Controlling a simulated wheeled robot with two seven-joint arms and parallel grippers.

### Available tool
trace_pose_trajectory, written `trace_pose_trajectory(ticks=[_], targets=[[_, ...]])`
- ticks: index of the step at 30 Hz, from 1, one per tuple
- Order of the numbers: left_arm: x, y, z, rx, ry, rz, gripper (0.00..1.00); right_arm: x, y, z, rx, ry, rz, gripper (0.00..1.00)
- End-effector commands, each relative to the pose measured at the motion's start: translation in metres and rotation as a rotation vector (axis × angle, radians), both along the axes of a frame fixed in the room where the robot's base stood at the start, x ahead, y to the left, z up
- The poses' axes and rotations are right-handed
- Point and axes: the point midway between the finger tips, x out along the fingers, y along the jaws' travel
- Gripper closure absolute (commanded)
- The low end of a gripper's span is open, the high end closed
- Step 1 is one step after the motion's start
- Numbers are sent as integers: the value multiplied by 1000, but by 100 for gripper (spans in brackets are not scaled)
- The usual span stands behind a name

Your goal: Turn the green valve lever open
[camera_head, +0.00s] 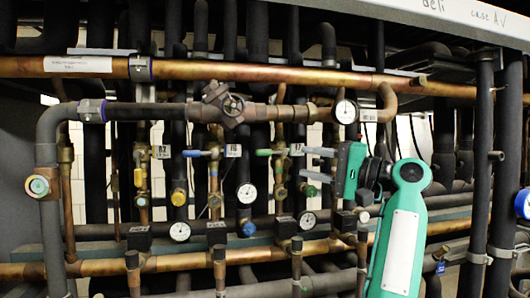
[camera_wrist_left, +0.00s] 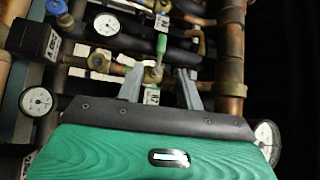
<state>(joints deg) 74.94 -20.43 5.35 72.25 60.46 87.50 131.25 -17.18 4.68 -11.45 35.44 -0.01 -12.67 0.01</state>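The green valve lever (camera_head: 264,152) sticks out to the left from a brass valve on a vertical pipe, in the middle of the head view. In the left wrist view the green lever (camera_wrist_left: 161,45) stands upright in the picture, beyond the fingertips and roughly between them. My left gripper (camera_head: 304,162) is to the right of the lever, its two grey fingers pointing left. The fingers are apart with nothing between them, as the left wrist view (camera_wrist_left: 160,80) also shows. The gripper appears clear of the lever. My right gripper is not in view.
A blue-handled valve (camera_head: 192,153) and a yellow handle (camera_head: 138,178) sit further left. A gauge (camera_head: 346,111) is just above my gripper. A copper pipe (camera_head: 250,73) crosses above, and dark vertical pipes (camera_head: 483,160) stand at the right. Pipes and gauges crowd the space around the lever.

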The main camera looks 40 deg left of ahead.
Motion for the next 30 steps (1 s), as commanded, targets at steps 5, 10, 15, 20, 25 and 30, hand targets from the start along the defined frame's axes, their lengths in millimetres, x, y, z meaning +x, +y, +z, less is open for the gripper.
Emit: trace_pose_trajectory(ticks=[5, 10, 15, 20, 25, 30], targets=[[-4, 35, 9, 0, -1, 4, 63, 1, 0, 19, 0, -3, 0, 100], [-7, 72, 15, 0, -1, 5, 63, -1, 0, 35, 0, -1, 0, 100], [-10, 101, 18, 2, 0, 3, 63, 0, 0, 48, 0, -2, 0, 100], [-11, 118, 19, 1, 0, 2, 63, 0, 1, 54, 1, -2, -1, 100], [-11, 124, 18, 1, 0, 1, 63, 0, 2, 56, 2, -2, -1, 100], [-11, 124, 18, 1, 0, 1, 63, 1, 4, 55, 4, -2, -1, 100]])
